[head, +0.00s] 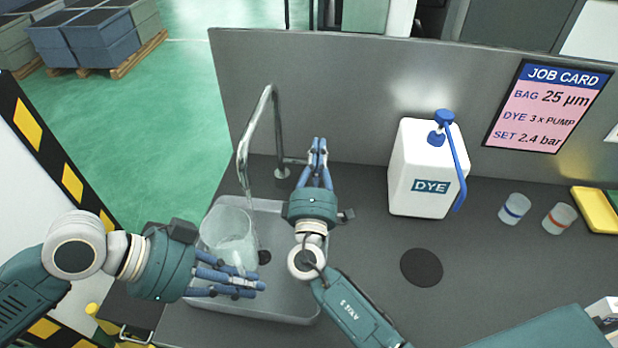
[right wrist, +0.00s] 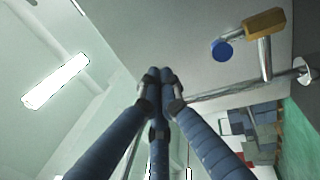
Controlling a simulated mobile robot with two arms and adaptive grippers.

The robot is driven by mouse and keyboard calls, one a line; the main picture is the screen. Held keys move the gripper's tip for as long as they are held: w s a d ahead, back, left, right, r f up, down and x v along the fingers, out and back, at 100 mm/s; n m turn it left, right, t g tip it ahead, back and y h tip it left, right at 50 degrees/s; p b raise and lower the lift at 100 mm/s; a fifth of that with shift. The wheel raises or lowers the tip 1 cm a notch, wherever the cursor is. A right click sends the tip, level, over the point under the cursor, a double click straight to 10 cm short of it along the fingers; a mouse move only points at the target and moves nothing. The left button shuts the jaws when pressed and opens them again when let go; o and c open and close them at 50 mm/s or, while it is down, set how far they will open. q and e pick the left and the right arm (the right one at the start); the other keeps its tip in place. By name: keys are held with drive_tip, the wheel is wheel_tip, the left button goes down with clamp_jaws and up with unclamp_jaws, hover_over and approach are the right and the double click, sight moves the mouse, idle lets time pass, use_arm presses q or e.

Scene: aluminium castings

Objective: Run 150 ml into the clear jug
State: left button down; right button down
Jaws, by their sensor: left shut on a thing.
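The clear jug (head: 226,232) is in the sink at the left of the head view, under the tap (head: 243,155). A faint clear streak, which looks like water, runs down from the spout at the jug's right side. The level in the jug and any marks cannot be read. My left gripper (head: 256,287) is shut on the jug, its blue fingers crossing the lower part. My right gripper (head: 317,150) is beside the tap's side fitting (head: 292,161), with its fingertips together and nothing seen between them. The right wrist view also shows its closed fingers (right wrist: 158,76).
The sink (head: 290,306) is set in a dark counter (head: 370,270). A white DYE container (head: 418,165) with a blue pump stands right of the tap. Two small banded cups (head: 514,208) and a yellow tray (head: 594,208) are further right. A grey panel (head: 350,85) with a job card stands behind.

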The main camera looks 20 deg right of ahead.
drive_tip(key=s+a+f+n+g+y, duration=0.1)
drive_tip(key=s+a+f, duration=0.2)
drive_tip(key=s+f, duration=0.15)
drive_tip(key=s+a+f+n+g, duration=0.1)
drive_tip(key=s+a+f+n, duration=0.1)
drive_tip(key=s+f, duration=0.3)
drive_tip(key=x, duration=0.9)
drive_tip(key=shift+r, duration=0.4)
drive_tip(key=shift+w, duration=0.15)
drive_tip(key=shift+d+t+y, duration=0.3)
drive_tip(key=shift+d+y, duration=0.05)
drive_tip(key=shift+y, duration=0.25)
drive_tip(key=shift+s+d+n+y, duration=0.2)
drive_tip(key=shift+n+y, duration=0.3)
drive_tip(key=shift+y, duration=0.1)
drive_tip(key=shift+s+d+n+t+y, duration=0.25)
drive_tip(key=shift+d+n+y, duration=0.5)
drive_tip(key=shift+y, duration=0.45)
drive_tip(key=w+d, duration=0.3)
drive_tip(key=d, duration=0.6)
drive_tip(key=shift+d, duration=0.2)
